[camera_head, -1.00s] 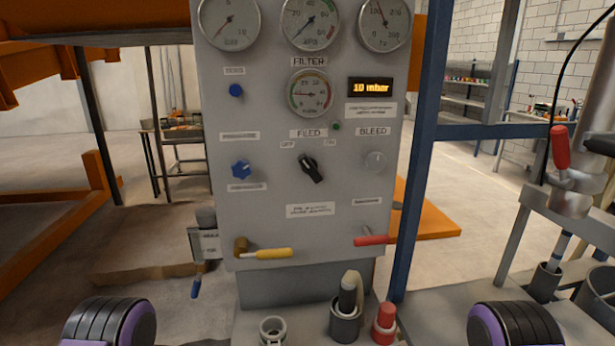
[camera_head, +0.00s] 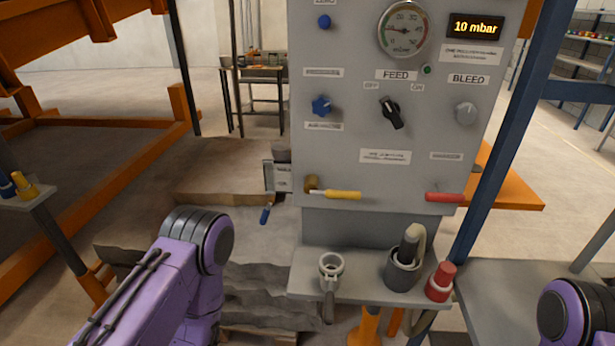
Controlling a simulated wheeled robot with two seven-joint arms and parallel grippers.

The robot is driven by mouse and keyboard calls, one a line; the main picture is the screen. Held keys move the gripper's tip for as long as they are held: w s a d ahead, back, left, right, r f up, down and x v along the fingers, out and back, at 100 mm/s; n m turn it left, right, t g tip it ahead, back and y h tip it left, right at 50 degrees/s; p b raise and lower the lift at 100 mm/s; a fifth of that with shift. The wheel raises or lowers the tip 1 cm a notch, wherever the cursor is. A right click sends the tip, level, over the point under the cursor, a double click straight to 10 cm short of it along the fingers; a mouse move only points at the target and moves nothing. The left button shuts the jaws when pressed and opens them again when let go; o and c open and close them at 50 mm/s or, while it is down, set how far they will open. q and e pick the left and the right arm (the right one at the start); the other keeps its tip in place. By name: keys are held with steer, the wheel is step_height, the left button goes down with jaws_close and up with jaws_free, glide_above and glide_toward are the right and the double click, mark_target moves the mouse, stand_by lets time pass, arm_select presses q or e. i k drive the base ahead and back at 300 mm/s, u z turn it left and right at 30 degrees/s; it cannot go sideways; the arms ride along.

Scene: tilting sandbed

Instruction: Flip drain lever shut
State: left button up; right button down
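The grey control panel (camera_head: 350,150) stands right of centre and carries levers whose labels I cannot read, so I cannot tell for sure which is the drain lever. A small blue-handled lever (camera_head: 265,214) hangs steeply down below a grey fitting at the panel's left edge. A yellow lever (camera_head: 342,195) lies nearly horizontal on a brass valve at the lower left of the panel. A red lever (camera_head: 444,198) lies nearly horizontal at the lower right. Only purple and black links of my arms show at the bottom; neither gripper is in view.
A blue post (camera_head: 515,125) stands right of the panel. Layered sandy blocks (camera_head: 245,240) lie left of it.

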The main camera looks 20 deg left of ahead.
mark_target(266, 213)
steer(key=k, duration=1.25)
steer(key=u, duration=0.9)
steer(key=i, duration=1.1)
steer(key=u, duration=0.45)
